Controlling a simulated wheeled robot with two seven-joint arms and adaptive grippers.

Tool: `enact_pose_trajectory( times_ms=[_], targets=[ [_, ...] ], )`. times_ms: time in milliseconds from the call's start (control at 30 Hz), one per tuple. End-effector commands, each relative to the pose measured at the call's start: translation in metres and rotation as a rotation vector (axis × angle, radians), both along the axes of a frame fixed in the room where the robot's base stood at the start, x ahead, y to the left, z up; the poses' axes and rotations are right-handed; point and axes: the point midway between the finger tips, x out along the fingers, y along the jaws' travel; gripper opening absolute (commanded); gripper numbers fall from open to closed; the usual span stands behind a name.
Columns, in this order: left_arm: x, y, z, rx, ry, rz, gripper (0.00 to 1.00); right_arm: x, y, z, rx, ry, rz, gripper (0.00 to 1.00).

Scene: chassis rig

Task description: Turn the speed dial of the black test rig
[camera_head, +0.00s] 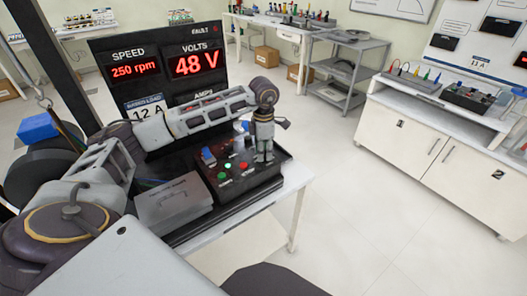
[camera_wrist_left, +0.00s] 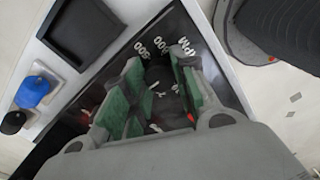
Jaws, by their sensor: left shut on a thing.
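The black test rig (camera_head: 235,187) is a low control box with a tall display panel (camera_head: 165,100) behind it, reading 250 rpm and 48 V. My left gripper (camera_head: 264,157) points down onto the right part of the box. In the left wrist view, my left gripper (camera_wrist_left: 158,98) has its green-padded fingers shut on the dark speed dial (camera_wrist_left: 163,82). White rpm numbers ring the dial. The fingers hide much of it, and the head view does not show the dial clearly.
Green and red buttons and a blue switch (camera_head: 208,155) sit just left of the gripper on the box. White cabinets (camera_head: 440,150) and a grey shelf cart (camera_head: 348,70) stand farther right, with open floor between.

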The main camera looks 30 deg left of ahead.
Motion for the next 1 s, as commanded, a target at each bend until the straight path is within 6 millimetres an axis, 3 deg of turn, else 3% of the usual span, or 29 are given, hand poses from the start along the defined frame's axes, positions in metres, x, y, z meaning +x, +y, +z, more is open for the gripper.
enact_pose_trajectory(
  times_ms=[100, 133, 300, 733, 1000],
  targets=[
    [0.001, 0.001, 0.002, 0.0, -0.006, 0.003, 0.04, -0.002, 0.0, -0.001, -0.001, 0.003, 0.0, 0.0],
    [0.001, 0.001, 0.002, 0.0, -0.006, 0.003, 0.32, -0.002, 0.0, -0.001, -0.001, 0.004, 0.0, 0.0],
    [0.001, 0.001, 0.001, 0.0, -0.003, 0.002, 0.51, -0.006, -0.001, -0.002, -0.002, 0.01, -0.001, 0.0],
    [0.0, 0.0, 0.004, 0.0, -0.001, 0.002, 0.51, -0.004, 0.0, -0.002, 0.0, 0.007, -0.002, 0.0],
    [0.001, 0.0, 0.027, 0.0, -0.003, 0.001, 0.51, -0.005, 0.0, -0.002, 0.0, 0.008, -0.001, 0.0]
  ],
)
